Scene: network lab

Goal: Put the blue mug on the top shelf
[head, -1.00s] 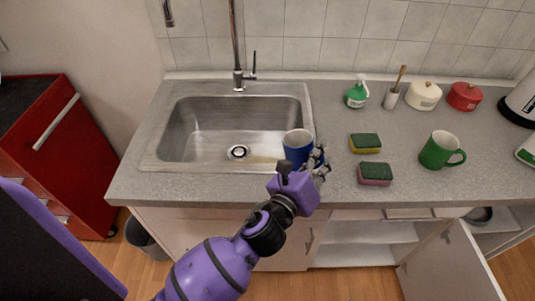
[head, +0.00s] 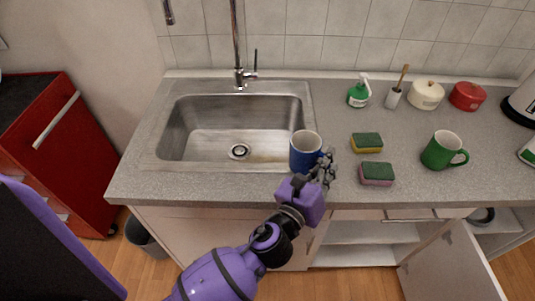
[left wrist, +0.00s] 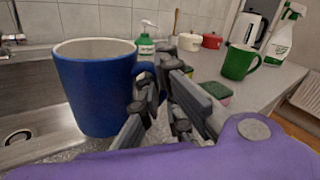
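The blue mug (head: 304,156) is upright at the right front corner of the sink, its handle toward the right. It fills the left of the left wrist view (left wrist: 95,95). My left gripper (head: 327,168) is at the mug's handle side; in the left wrist view its fingers (left wrist: 160,90) close around the handle, which they partly hide. I cannot tell whether the mug's base is clear of the counter. The lower cabinet (head: 372,232) stands open, with shelves inside; the top shelf is partly in view. My right gripper is not in view.
A yellow sponge (head: 366,143), a pink sponge (head: 376,174) and a green mug (head: 441,151) stand to the right. The sink (head: 200,145) is empty. A soap bottle (head: 359,93), white pot (head: 426,95) and red pot (head: 467,96) are behind. The cabinet door (head: 452,265) sticks out.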

